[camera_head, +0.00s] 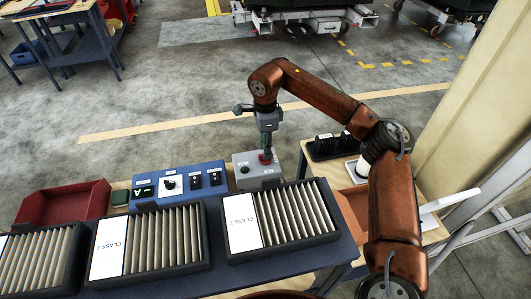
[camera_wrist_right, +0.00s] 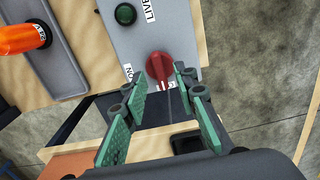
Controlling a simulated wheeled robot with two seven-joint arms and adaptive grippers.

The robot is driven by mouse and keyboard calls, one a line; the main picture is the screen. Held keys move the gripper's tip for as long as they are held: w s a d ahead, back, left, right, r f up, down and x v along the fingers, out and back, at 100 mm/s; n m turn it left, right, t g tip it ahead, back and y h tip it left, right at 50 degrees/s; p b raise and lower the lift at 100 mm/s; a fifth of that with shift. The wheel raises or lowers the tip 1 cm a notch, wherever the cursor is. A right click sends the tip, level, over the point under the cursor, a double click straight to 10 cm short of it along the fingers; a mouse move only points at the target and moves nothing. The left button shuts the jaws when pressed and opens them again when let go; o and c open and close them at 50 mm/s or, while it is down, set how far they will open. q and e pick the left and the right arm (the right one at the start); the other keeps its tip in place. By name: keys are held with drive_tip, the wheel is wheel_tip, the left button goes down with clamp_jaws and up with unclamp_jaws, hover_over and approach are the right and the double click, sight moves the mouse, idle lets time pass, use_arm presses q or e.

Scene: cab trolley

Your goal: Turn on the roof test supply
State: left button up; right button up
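A light grey box (camera_head: 247,174) stands on the bench behind the dark filter-like racks. It carries a red rotary knob (camera_head: 265,157) with a white pointer mark and a dark green round lamp or button (camera_wrist_right: 125,14) beside a label that reads "LIVE". A partly cut "ON" label sits left of the knob. My right gripper (camera_head: 267,148) points down over the box. In the right wrist view its green-padded fingers (camera_wrist_right: 161,82) are open, one on each side of the red knob (camera_wrist_right: 159,66); I cannot tell whether they touch it. My left gripper is not in view.
Racks marked "CLASS" (camera_head: 282,218) fill the front. A red bin (camera_head: 62,204) is at left, a black slotted holder (camera_head: 328,146) at right.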

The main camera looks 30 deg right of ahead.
drive_tip(key=shift+f, duration=1.25)
drive_tip(key=shift+c, duration=0.5)
clamp_jaws()
